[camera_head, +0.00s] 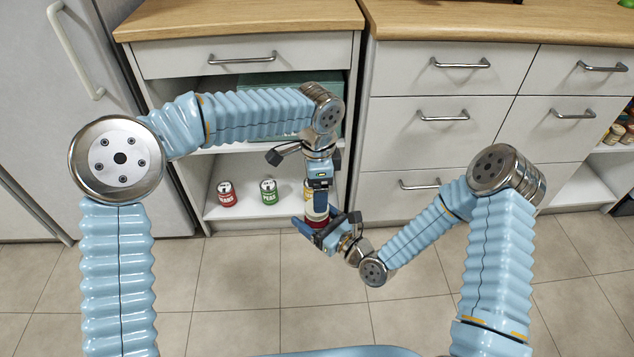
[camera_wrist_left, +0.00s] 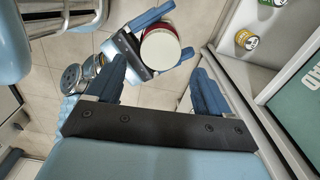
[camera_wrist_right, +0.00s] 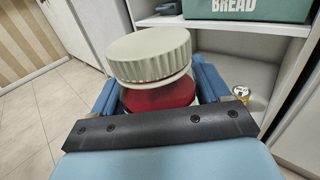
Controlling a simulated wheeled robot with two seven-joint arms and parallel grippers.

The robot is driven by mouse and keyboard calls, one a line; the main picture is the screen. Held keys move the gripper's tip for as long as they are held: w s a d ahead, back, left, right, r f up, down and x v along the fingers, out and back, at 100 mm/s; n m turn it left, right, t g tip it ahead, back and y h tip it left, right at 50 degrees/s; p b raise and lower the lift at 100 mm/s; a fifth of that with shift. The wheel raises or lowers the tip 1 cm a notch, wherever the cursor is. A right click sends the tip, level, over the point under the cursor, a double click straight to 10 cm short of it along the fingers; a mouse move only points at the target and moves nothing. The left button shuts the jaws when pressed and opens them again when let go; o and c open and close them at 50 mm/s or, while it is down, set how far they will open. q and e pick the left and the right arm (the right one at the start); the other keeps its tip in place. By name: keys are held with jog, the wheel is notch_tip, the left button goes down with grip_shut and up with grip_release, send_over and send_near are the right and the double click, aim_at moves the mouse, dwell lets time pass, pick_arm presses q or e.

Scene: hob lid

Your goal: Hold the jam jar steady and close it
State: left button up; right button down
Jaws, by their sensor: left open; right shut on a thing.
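The jam jar (camera_wrist_right: 160,97), glass with red jam inside, is between the fingers of my right gripper (camera_head: 312,226), which is shut on its body. A ribbed cream lid (camera_wrist_right: 150,55) sits on the jar's mouth; I cannot tell whether it is tightened. In the left wrist view the lid (camera_wrist_left: 160,49) shows from above as a pale disc, with a red edge of the jar beyond it. My left gripper (camera_wrist_left: 155,72) is open and empty, pointing down above the lid, fingers apart from it. In the head view the left gripper (camera_head: 318,187) partly hides the jar (camera_head: 315,213).
A red can (camera_head: 227,194) and a green can (camera_head: 269,191) stand on the low shelf (camera_head: 240,210) of the open cabinet behind. A green bread box (camera_wrist_right: 245,8) sits on the shelf above. Drawers (camera_head: 440,120) stand to the right. The tiled floor in front is clear.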

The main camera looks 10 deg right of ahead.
aim_at(317, 220)
pick_arm(q)
jog(key=n, duration=0.2)
jog(key=r+n, duration=0.1)
jog(key=n, duration=0.1)
jog(key=shift+r, duration=0.15)
jog(key=n, duration=0.2)
jog(key=r+n, duration=0.1)
jog(key=n, duration=0.1)
jog(key=shift+r, duration=0.2)
jog(key=shift+f, duration=4)
jog(key=c, duration=1.1)
jog(key=o, duration=1.2)
jog(key=shift+o, duration=0.2)
